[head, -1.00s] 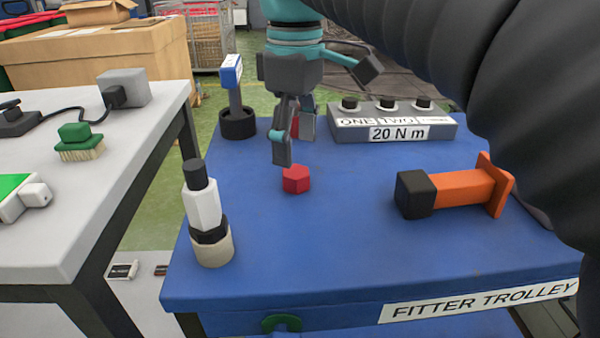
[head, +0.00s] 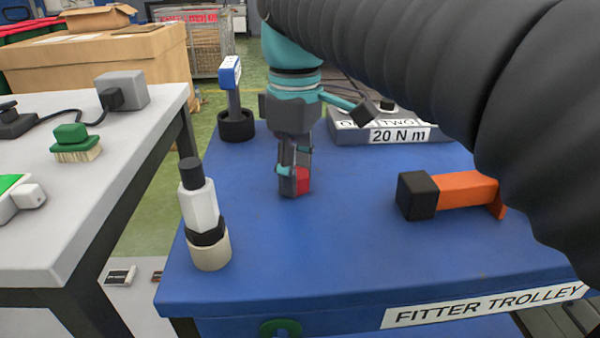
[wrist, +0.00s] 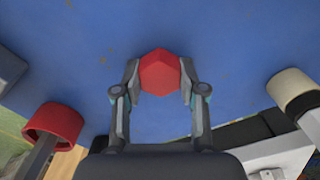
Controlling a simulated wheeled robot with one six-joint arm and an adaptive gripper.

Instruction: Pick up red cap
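The red cap (head: 303,181) is a small hexagonal piece on the blue trolley top. My gripper (head: 295,183) points down around it, and the near finger hides part of the cap in the head view. In the wrist view the red cap (wrist: 160,73) sits between the two fingertips of my gripper (wrist: 160,80). A finger lies along each side of it and appears to touch. The cap looks to be at table level; any gap beneath it cannot be seen.
A white-and-black tool in a cream holder (head: 210,252) stands front left. A black round holder (head: 237,126) with a blue sign stands at back left. The grey 20 N m box (head: 345,133) is behind; an orange-and-black piece (head: 465,190) lies right. A red cup (wrist: 52,124) shows in the wrist view.

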